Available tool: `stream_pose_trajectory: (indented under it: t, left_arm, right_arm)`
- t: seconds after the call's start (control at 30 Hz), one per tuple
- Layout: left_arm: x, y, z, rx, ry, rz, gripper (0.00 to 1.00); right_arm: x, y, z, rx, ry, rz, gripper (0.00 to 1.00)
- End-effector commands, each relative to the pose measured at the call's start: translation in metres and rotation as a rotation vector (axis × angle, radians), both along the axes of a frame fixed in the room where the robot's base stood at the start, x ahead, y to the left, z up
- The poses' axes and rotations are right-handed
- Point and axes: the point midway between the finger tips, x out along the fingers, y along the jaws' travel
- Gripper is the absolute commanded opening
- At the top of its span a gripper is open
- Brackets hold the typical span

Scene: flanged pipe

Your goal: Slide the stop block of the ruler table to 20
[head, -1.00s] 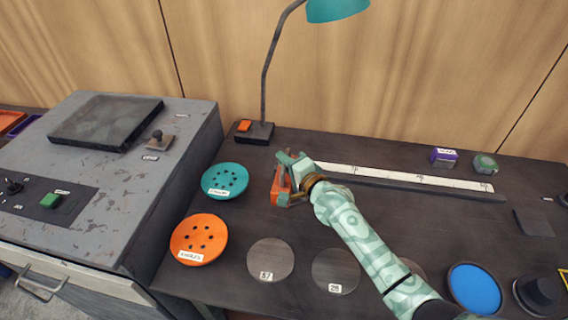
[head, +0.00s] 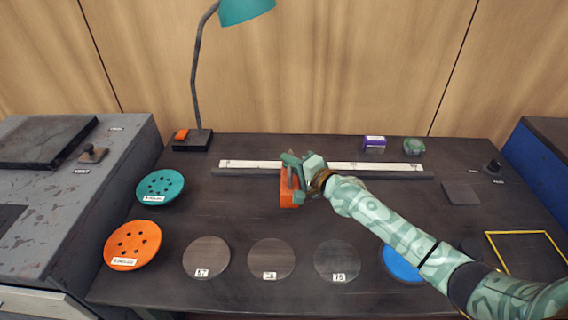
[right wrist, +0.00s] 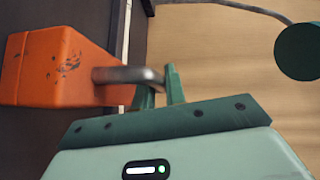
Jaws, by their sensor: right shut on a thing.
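The orange stop block (head: 290,192) sits at the front of the ruler rail, left of its middle. The ruler's white scale strip (head: 380,167) runs along the back of the table; its numbers are too small to read, and my gripper hides part of it. My right gripper (head: 293,166) is at the block. In the right wrist view, the orange block (right wrist: 50,70) has a grey metal handle (right wrist: 125,75), and my right gripper (right wrist: 160,88) is shut on that handle. My left gripper is not in view.
A lamp (head: 194,140) stands behind the ruler's left end. Teal (head: 160,184) and orange (head: 133,240) dishes lie at the left, round discs (head: 271,255) along the front. A purple box (head: 374,144) and green item (head: 414,146) stand behind the rail. The rail right of my gripper looks clear.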

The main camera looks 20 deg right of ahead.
Motion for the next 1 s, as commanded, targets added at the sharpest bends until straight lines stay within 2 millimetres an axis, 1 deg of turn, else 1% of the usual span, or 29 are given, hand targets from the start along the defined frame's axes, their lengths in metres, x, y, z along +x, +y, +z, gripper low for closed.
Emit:
stream_pose_trajectory:
  t: [0.37, 0.4, 0.43, 0.47, 0.77, 0.87, 0.97, 1.0]
  left_arm:
    - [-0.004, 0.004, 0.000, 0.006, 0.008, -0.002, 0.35]
    - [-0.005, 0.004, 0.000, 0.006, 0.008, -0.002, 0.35]
    - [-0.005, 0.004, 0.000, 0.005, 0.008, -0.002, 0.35]
    - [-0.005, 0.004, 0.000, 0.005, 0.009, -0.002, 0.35]
    - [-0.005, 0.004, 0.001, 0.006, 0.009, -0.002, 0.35]
    - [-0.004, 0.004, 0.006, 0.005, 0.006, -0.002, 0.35]
    - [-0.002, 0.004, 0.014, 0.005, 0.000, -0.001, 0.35]
    - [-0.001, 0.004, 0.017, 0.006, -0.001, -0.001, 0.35]
  right_arm:
    - [-0.001, 0.000, -0.001, -0.001, 0.002, 0.002, 0.00]
    - [-0.001, 0.000, -0.001, -0.001, 0.002, 0.002, 0.24]
    - [-0.001, 0.000, -0.001, -0.001, 0.002, 0.002, 0.32]
    - [-0.001, 0.000, -0.001, 0.000, 0.001, 0.002, 0.34]
    - [-0.003, -0.001, 0.000, 0.000, 0.001, 0.001, 0.34]
    - [-0.012, -0.005, 0.003, 0.000, 0.000, 0.001, 0.34]
    - [-0.030, -0.012, 0.007, -0.002, 0.002, 0.001, 0.34]
    - [-0.039, -0.016, 0.008, -0.003, 0.002, 0.001, 0.34]
